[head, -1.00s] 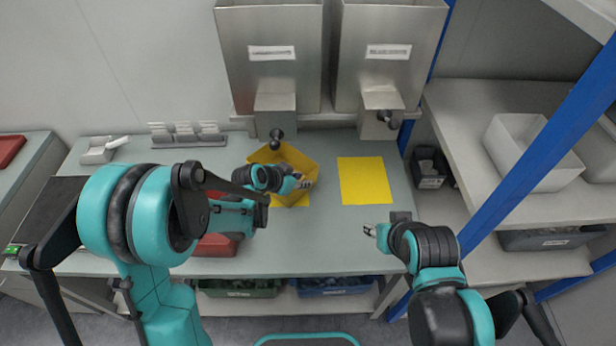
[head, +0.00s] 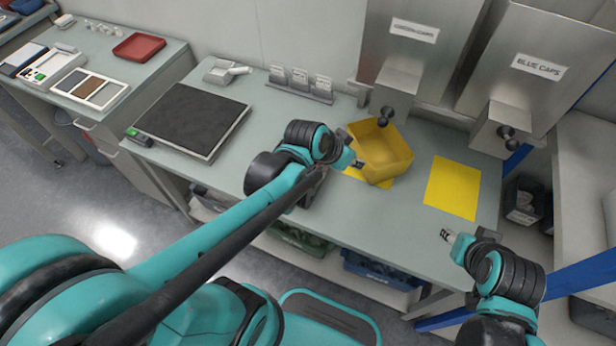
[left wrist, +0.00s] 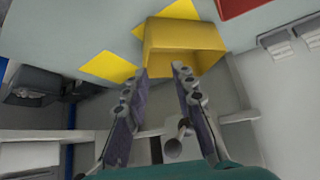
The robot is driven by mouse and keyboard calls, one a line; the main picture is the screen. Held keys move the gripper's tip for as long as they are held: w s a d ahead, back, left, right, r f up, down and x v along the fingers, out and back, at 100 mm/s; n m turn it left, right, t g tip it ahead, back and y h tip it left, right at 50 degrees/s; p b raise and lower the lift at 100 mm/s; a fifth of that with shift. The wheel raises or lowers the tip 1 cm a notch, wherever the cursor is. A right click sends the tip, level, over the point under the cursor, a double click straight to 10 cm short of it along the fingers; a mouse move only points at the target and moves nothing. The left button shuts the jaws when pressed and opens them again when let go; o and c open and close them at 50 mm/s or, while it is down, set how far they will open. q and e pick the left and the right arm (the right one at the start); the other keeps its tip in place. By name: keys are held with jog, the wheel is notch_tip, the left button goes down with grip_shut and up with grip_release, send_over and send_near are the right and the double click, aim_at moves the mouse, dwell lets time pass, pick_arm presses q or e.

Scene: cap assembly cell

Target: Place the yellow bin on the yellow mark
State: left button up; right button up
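The yellow bin (head: 383,148) stands at the back of the bench, turned at an angle, over part of a yellow mark (head: 384,183). A second yellow mark (head: 453,188) lies bare to its right. My left gripper (head: 357,163) is at the bin's near left side. In the left wrist view, my left gripper's fingers (left wrist: 163,72) are apart, with the bin (left wrist: 186,36) just past their tips. I cannot tell whether they touch it. Both marks show there, one bare (left wrist: 108,67) and one beside the bin (left wrist: 180,9). My right gripper (head: 446,235) is empty near the bench's front edge and looks open.
Metal cap dispensers (head: 400,60) hang behind the bin, with a spout (head: 392,105) close above it. A small rack (head: 300,82) stands at the back. A blue post (head: 565,285) is at the right.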

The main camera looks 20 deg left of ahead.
pick_arm(q)
jog(key=s+a+r+n+y, duration=0.2)
jog(key=s+a, duration=0.5)
jog(key=s, duration=0.4)
jog(key=n+y, duration=0.1)
jog(key=n, duration=0.1)
jog(key=shift+s+a+n, duration=0.2)
jog(key=shift+s+n, duration=0.15)
jog(key=shift+n, duration=0.05)
